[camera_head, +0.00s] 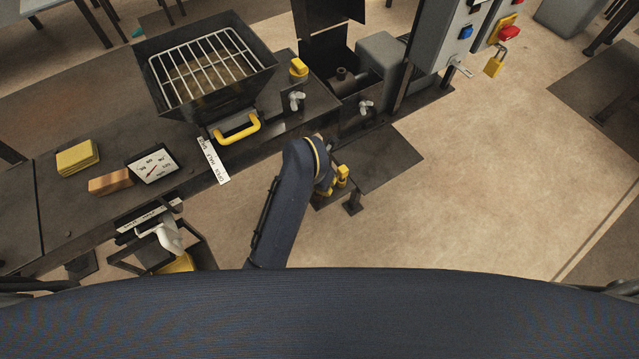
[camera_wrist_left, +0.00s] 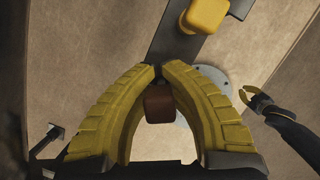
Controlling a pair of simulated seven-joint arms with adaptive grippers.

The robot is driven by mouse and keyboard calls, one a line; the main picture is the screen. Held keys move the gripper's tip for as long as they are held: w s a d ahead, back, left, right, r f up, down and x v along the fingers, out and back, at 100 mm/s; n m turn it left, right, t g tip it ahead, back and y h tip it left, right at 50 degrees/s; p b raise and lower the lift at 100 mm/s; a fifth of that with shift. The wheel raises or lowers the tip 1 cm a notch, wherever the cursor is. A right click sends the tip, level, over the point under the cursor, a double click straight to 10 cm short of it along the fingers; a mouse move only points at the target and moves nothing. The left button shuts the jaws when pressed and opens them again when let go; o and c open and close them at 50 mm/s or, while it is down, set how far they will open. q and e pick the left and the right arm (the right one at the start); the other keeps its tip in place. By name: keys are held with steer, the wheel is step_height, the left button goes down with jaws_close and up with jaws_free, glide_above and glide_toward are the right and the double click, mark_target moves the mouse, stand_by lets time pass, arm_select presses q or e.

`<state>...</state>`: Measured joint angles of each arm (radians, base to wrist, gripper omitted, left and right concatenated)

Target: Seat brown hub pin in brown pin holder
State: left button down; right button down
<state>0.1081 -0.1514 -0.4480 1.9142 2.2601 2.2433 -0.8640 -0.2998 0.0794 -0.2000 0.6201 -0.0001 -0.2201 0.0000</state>
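My left gripper (camera_head: 328,184) is at the end of the dark arm in the head view, in front of the bench and over the floor. In the left wrist view its yellow fingers (camera_wrist_left: 162,72) curve together, their tips almost meeting. I cannot make out the pin in the head view, nor the brown pin holder in either view. What looks like my right gripper (camera_wrist_left: 256,98), small with yellow jaws apart, is at the right of the left wrist view.
A dark bar with a yellow knob (camera_wrist_left: 205,14) lies beyond the fingers in the left wrist view. The bench holds a hopper with a wire grid (camera_head: 207,66), a yellow handle (camera_head: 238,130), a gauge (camera_head: 153,164) and a brown block (camera_head: 110,181). Open floor is to the right.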

arm_select(q)
steer(key=shift+f, duration=0.15)
steer(key=shift+s+d+f, duration=0.15)
steer(key=shift+d+f, duration=0.05)
steer(key=shift+f, duration=0.45)
stand_by(0.4)
steer(key=c, duration=1.7)
jaws_free()
steer(key=shift+a, duration=0.1)
steer(key=shift+c, duration=0.2)
steer(key=shift+o, duration=1.4)
steer(key=shift+s, duration=0.1)
steer(key=shift+r, duration=0.1)
steer(key=shift+w+v, duration=0.2)
steer(key=shift+v, duration=1.35)
steer(key=v, duration=0.6)
steer(key=shift+s, duration=0.15)
